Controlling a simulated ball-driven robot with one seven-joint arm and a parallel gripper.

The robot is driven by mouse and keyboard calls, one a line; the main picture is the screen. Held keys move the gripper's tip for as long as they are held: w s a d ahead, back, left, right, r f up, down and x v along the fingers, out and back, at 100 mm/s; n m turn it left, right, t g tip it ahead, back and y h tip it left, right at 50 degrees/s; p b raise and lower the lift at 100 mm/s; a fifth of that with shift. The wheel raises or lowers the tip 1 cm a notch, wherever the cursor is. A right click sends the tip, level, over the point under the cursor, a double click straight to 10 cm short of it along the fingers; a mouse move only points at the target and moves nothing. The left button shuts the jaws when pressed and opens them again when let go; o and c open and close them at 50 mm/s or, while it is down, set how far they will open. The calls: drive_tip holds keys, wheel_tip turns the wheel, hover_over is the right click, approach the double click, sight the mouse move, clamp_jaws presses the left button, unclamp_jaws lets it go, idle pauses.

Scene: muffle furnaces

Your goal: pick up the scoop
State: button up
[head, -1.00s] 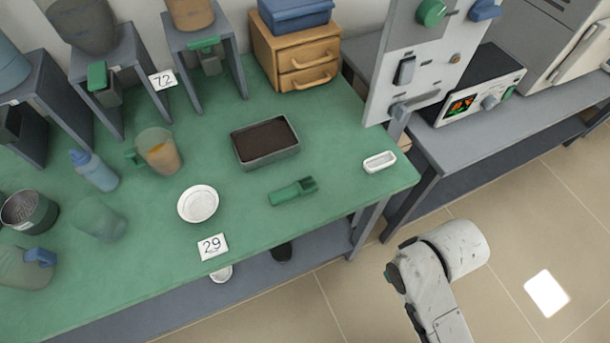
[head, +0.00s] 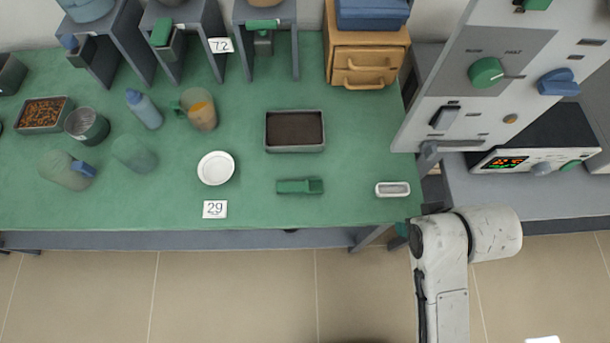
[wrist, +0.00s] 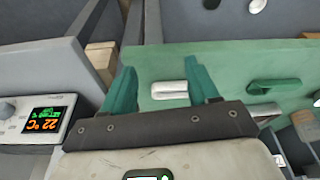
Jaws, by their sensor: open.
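The green scoop (head: 299,186) lies flat on the green bench top, near its front edge, in the head view. It also shows in the wrist view (wrist: 273,86), to the right of my gripper. My gripper (wrist: 160,68) shows in the wrist view with two green fingers spread apart and nothing held. The scoop is outside the fingers and apart from them. In the head view my arm is at the right, beyond the bench's right end; the fingers cannot be made out clearly there.
A small white dish (head: 393,189) lies right of the scoop and appears between my fingers in the wrist view. A dark-filled tray (head: 295,131) is behind the scoop; a white plate (head: 216,168) is left. A grey panel (head: 470,75) stands at the right, beside a display unit (head: 535,150).

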drive_tip(key=w+a+r+n+p, duration=0.2)
drive_tip(key=w+a+r+p, duration=0.1)
drive_tip(key=w+r, duration=0.1)
drive_tip(key=r+n+g, duration=0.2)
drive_tip(key=n+g, duration=0.1)
drive_tip(key=n, duration=1.1)
hover_over(292, 186)
drive_tip(key=f, duration=0.4)
drive_tip(key=shift+s+a+f, duration=0.15)
drive_tip(key=shift+a, duration=0.05)
drive_tip(key=shift+d+f+p, duration=0.15)
drive_tip(key=shift+f+p, duration=0.2)
drive_tip(key=shift+f, duration=1.05)
drive_tip(key=shift+d+f+p, duration=0.1)
drive_tip(key=shift+f+p, duration=0.25)
drive_tip(key=shift+f, duration=1.05)
drive_tip(key=shift+c, duration=0.4)
clamp_jaws()
